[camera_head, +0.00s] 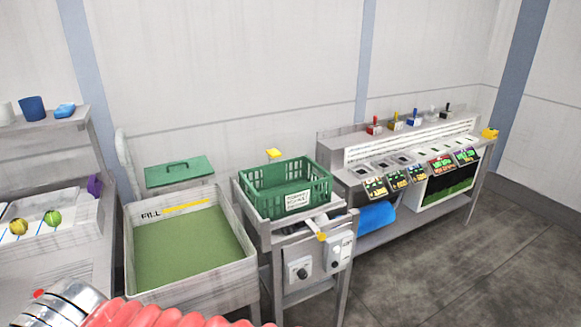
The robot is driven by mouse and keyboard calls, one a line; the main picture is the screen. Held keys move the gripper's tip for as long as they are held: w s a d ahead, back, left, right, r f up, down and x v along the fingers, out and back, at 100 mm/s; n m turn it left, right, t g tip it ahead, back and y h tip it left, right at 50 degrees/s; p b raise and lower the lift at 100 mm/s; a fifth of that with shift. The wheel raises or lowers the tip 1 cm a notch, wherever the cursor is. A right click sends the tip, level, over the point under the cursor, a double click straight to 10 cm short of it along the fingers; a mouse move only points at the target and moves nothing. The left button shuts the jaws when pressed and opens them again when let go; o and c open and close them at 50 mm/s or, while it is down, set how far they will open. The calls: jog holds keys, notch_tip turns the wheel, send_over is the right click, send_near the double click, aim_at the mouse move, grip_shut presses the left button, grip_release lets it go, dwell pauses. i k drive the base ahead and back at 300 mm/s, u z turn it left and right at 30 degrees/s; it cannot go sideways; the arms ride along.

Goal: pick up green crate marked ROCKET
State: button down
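A green slatted crate (265,186) stands upright on a small grey stand (250,219) near the middle of the camera_head view. It has open sides and a white label (297,200) on its front with several lines of dark text, too small to read surely. The crate looks empty from here. My gripper is not in view; only a red ribbed part and a metal part of my arm show at the bottom left, well short of the crate.
Left of the stand is a white-walled basin (226,287) marked FILL, with a green lid (178,172) behind. A control box (299,271) hangs on the stand's front. A counter (352,176) with levers and labelled bins stands right. Floor (460,265) at right is clear.

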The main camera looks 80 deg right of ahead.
aim_at(278, 197)
jog(key=u, duration=1.2)
jog(key=k, duration=1.45)
jog(key=z, duration=2)
